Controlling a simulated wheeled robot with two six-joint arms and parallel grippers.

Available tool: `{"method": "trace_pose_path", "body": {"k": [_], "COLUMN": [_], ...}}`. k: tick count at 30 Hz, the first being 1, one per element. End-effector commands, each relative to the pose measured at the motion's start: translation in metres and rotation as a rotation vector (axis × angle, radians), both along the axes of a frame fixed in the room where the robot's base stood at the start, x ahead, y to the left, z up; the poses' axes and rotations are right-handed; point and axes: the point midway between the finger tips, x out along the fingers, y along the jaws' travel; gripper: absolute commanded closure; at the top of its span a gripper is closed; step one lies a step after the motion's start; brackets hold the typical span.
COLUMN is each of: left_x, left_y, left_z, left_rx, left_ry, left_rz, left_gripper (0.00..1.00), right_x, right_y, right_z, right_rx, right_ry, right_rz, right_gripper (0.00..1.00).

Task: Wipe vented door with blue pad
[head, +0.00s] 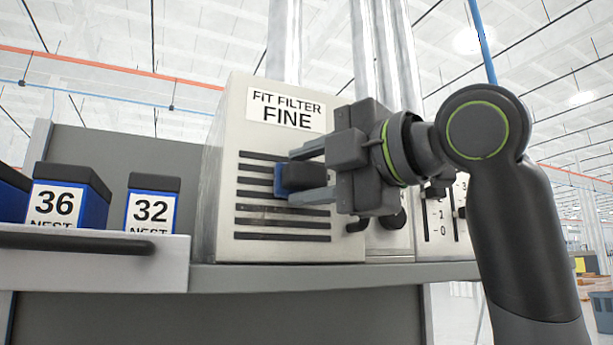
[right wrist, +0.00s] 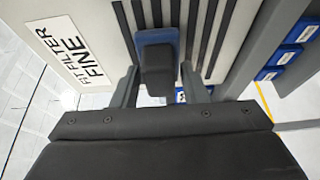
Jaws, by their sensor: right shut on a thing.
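The vented door (head: 225,200) is the pale front of a box with dark horizontal slots and a label reading "FIT FILTER FINE". My right gripper (head: 302,177) is in front of the slots, shut on the dark block-shaped handle of the blue pad (head: 279,181). The pad's blue face is against or very close to the slots; I cannot tell if it touches. In the right wrist view the blue pad (right wrist: 158,37) lies over the slots, with its black handle between the fingers of the right gripper (right wrist: 160,85). My left gripper is not in view.
The box stands on a grey shelf (head: 330,275). Metal pipes (head: 375,60) rise behind it, and a panel with sliders (head: 440,220) is at its right.

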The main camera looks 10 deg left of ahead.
Motion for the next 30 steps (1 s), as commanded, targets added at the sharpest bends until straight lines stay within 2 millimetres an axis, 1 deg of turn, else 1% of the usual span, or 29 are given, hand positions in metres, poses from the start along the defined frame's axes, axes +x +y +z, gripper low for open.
{"method": "trace_pose_path", "body": {"k": [1,3,15,30], "left_x": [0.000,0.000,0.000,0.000], "left_y": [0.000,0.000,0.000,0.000], "left_z": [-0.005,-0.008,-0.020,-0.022], "left_rx": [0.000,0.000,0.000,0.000], "left_ry": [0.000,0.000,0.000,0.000], "left_rz": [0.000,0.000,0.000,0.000], "left_gripper": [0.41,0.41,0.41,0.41], "right_x": [-0.005,-0.011,-0.041,-0.048], "right_y": [-0.004,-0.007,-0.028,-0.032], "right_z": [-0.001,-0.002,-0.001,0.000], "right_rx": [0.002,0.000,0.000,0.001], "right_ry": [-0.004,-0.005,-0.002,-0.003], "right_rz": [-0.002,0.000,0.000,-0.001], "right_gripper": [0.78,0.78,0.78,0.78]}}
